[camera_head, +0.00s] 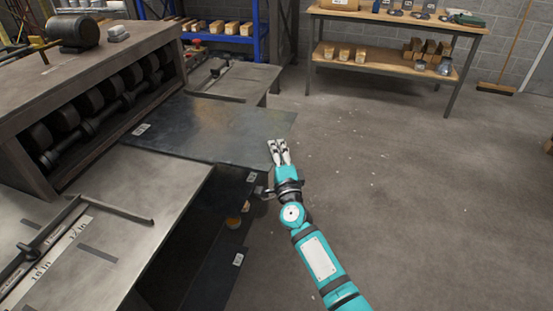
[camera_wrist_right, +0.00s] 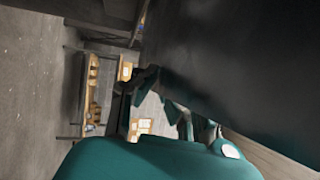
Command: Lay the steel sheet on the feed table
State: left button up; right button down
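The steel sheet (camera_head: 220,125) is a dark, flat plate with a small white label near its left end. It lies about level in front of the roll machine (camera_head: 60,150), its right end sticking out over the floor. Its near edge borders or overlaps the grey feed table (camera_head: 150,185), which carries a ruler scale and a stop bar; I cannot tell if it rests there. My right gripper (camera_head: 277,147) is at the sheet's right edge, its two fingers apart. In the right wrist view the sheet (camera_wrist_right: 240,60) fills the upper right, close to the fingers (camera_wrist_right: 152,105). My left gripper is out of view.
Dark sheets (camera_head: 240,225) with labels stand below the feed table's right side. Another grey table (camera_head: 235,80) is behind the sheet. A blue shelf (camera_head: 262,30) and a wooden workbench (camera_head: 395,65) stand at the back. The floor (camera_head: 430,200) to the right is clear.

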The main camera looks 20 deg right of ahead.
jog(key=shift+w+f, duration=0.1)
jog(key=shift+f, duration=0.1)
jog(key=c, duration=2)
grip_release()
jog(key=shift+f, duration=0.2)
jog(key=o, duration=0.5)
jog(key=shift+r, duration=0.1)
jog(key=shift+s+a, duration=0.1)
jog(key=shift+s, duration=0.1)
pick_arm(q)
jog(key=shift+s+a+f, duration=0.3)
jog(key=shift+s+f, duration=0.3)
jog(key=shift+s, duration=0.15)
pick_arm(e)
jog(key=shift+v, duration=5.9)
